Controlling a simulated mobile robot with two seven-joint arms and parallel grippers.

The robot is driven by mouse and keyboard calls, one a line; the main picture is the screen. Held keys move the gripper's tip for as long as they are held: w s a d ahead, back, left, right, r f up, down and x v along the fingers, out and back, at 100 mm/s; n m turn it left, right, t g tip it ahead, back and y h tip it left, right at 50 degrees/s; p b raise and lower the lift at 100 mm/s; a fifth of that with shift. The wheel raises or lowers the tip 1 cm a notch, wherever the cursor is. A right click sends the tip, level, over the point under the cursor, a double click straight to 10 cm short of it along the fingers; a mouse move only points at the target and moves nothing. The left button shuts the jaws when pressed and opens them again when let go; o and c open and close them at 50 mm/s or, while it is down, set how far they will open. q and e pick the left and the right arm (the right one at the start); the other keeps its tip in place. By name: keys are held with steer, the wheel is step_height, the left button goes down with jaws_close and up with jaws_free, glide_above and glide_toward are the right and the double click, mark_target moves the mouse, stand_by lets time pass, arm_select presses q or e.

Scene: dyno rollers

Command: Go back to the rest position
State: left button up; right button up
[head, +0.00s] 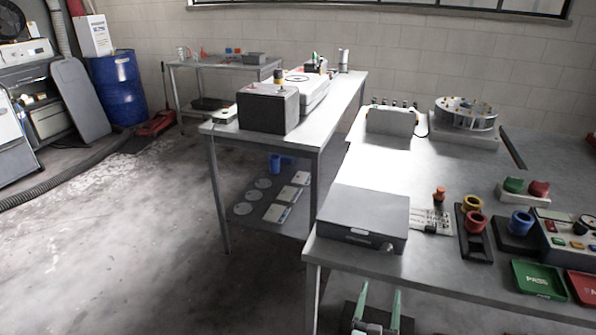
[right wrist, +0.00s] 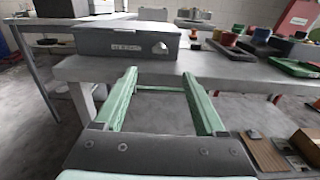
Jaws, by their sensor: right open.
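My right gripper (head: 379,291) shows at the bottom edge of the head view, with two pale green fingers apart and nothing between them. It is low, in front of the near table's front edge. In the right wrist view the same gripper (right wrist: 160,74) is open and empty, its fingers pointing toward the table edge and a grey box (right wrist: 127,42) on top. That grey box (head: 362,218) sits at the near table's front left corner in the head view. My left gripper is in neither view.
The near table (head: 450,275) carries a green tray (head: 539,279), a red tray (head: 584,287), coloured rings, a control box (head: 570,238) and a round fixture (head: 466,113). A longer bench (head: 330,105) stands behind. Open concrete floor (head: 130,240) lies left; a blue drum (head: 117,88) stands farther back.

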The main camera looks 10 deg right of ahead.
steer(key=s+a+f+m+g+y+p, duration=0.35)
steer(key=s+f+m+g+y, duration=0.2)
steer(key=s+f+m, duration=0.5)
steer(key=s+a+f+m+y, duration=0.1)
steer(key=s+a+m+y, duration=0.5)
steer(key=m, duration=1.1)
steer(key=shift+s+a+f+g+p, duration=0.2)
steer(key=shift+s+g+p, duration=0.15)
steer(key=shift+s, duration=0.15)
